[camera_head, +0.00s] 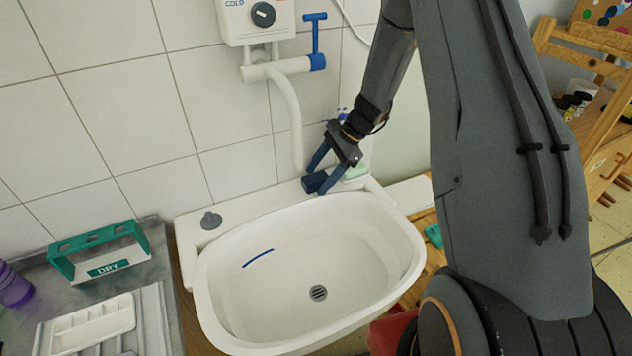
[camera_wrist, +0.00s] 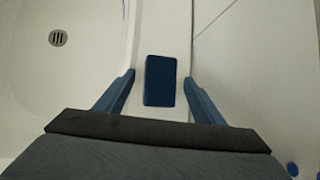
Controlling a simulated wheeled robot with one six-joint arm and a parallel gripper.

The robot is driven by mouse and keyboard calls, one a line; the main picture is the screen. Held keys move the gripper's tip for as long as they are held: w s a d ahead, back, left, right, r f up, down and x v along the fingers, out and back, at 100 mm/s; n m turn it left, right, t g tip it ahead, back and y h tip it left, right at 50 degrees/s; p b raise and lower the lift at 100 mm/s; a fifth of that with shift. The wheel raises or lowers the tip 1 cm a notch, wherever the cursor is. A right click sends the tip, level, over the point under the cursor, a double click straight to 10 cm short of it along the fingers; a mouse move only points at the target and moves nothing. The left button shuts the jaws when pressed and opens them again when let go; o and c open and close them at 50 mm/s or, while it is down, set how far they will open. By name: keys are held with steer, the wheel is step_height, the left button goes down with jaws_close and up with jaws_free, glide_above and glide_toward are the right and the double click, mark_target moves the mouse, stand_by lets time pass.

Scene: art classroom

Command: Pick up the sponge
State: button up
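The sponge is a dark blue block (camera_wrist: 160,81) on the white rim at the back of the sink. In the head view the sponge (camera_head: 314,183) is partly hidden by my gripper. My gripper (camera_head: 317,180) points down at it from above right. In the wrist view my gripper (camera_wrist: 159,77) is open, with one blue finger to each side of the sponge and a gap on both sides. The sponge reaches a little past the fingertips in that view. I cannot tell how far above the rim the fingertips are.
The white sink basin (camera_head: 300,255) lies in front, with a drain (camera_head: 318,293) and a blue streak. A tap spout (camera_head: 288,120) hangs left of my gripper, near the tiled wall. A pale green item (camera_head: 356,173) sits right of it. A teal DRY rack (camera_head: 98,250) stands left.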

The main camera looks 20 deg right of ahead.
steer(key=c, duration=1.1)
steer(key=shift+r, duration=0.1)
